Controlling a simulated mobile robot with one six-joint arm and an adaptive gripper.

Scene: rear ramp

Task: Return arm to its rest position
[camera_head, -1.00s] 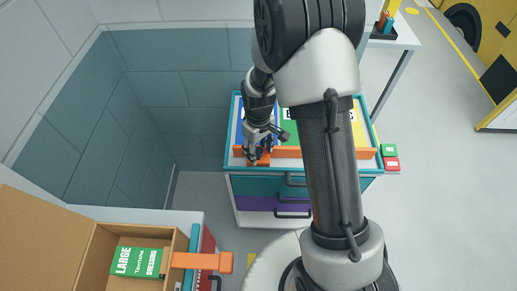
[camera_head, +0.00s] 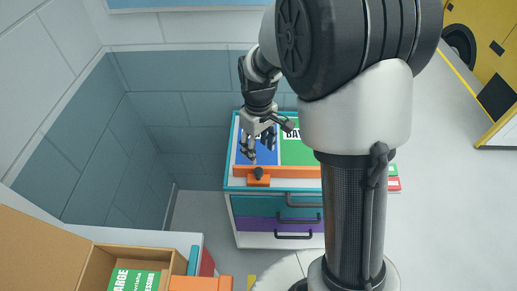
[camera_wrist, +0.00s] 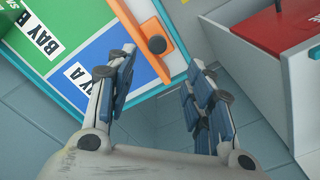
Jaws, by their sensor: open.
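My gripper (camera_head: 259,146) is open and empty above the left side of a drawer cabinet top, over the blue bay panel. In the wrist view my gripper (camera_wrist: 160,95) shows its two fingers spread apart with nothing between them. My arm rises from the bottom right of the head view and hides the right part of the cabinet top. An orange bar (camera_head: 290,171) with a dark knob (camera_head: 258,173) runs along the front edge of the top. In the wrist view the knob (camera_wrist: 157,44) lies beyond the fingers, apart from them.
The cabinet (camera_head: 280,212) has teal and purple drawers with dark handles. An open cardboard box (camera_head: 97,268) holding a green pack (camera_head: 135,280) stands at lower left. A red-topped unit (camera_wrist: 262,35) is at upper right in the wrist view. Grey floor is free at right.

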